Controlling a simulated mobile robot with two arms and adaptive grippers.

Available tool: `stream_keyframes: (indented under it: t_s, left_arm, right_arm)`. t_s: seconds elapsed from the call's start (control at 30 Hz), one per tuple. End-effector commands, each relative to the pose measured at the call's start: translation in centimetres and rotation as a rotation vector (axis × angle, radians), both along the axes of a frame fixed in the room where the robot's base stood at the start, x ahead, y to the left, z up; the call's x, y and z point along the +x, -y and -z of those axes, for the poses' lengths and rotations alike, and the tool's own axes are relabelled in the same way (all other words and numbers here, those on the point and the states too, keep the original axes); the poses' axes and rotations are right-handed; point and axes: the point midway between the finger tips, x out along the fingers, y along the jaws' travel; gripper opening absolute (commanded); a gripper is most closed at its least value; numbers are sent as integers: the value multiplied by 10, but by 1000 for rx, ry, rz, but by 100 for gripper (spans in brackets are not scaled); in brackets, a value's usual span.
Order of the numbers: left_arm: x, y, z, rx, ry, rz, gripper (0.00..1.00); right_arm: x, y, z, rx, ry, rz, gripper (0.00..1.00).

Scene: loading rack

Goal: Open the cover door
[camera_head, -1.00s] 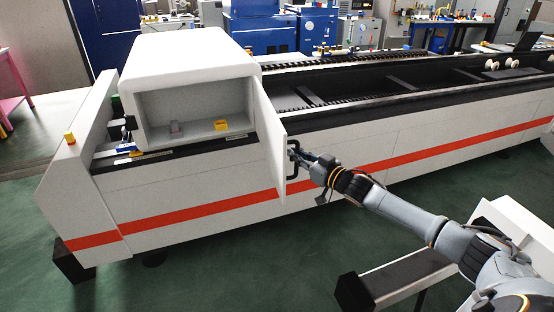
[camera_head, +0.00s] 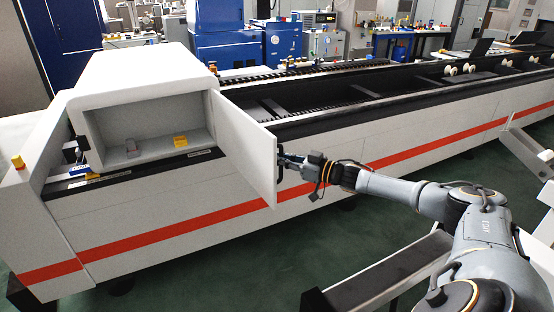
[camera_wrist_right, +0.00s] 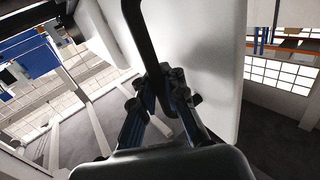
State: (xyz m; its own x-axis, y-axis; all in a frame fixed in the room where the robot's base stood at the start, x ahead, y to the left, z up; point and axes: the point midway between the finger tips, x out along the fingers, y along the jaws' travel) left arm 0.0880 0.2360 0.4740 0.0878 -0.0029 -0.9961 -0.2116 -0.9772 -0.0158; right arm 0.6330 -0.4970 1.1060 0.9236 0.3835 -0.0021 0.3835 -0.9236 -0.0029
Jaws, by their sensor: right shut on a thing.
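The white cover door (camera_head: 243,140) stands swung open at the right side of the white cover box (camera_head: 140,75). My right gripper (camera_head: 283,160) is at the door's outer edge. In the right wrist view the door (camera_wrist_right: 205,60) fills the upper middle, and my right gripper (camera_wrist_right: 168,88) is shut on the black door handle (camera_wrist_right: 143,35). My left gripper is not in view.
The long white machine bed (camera_head: 400,125) with an orange stripe runs off to the right behind my arm. A grey-black beam (camera_head: 385,275) lies below my arm. Green floor (camera_head: 240,265) is clear in front of the machine.

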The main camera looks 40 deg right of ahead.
Motion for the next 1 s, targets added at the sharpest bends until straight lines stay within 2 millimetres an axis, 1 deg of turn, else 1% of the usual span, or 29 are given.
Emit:
stream_keyframes:
  t_s: [0.03, 0.07, 0.1, 0.2, 0.5, 0.63, 0.77, 1.0]
  left_arm:
    - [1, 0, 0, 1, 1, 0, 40]
    - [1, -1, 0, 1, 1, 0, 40]
    - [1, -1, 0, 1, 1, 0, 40]
    - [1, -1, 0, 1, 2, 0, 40]
    - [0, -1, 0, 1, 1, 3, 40]
    - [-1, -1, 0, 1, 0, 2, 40]
    - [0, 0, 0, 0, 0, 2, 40]
    - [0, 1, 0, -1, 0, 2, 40]
  right_arm:
    - [-2, 0, 6, -6, -12, -1, 0]
    - [-2, 0, 6, -6, -12, -1, 0]
    - [-2, 0, 6, -7, -12, -1, 15]
    - [-2, 0, 5, -6, -9, -1, 34]
    - [-1, 0, 2, -3, -4, 0, 34]
    - [-7, 3, 2, -3, -5, 0, 34]
    - [-22, 9, 3, -4, -8, 0, 34]
    - [-60, 25, 4, -6, -12, 1, 34]
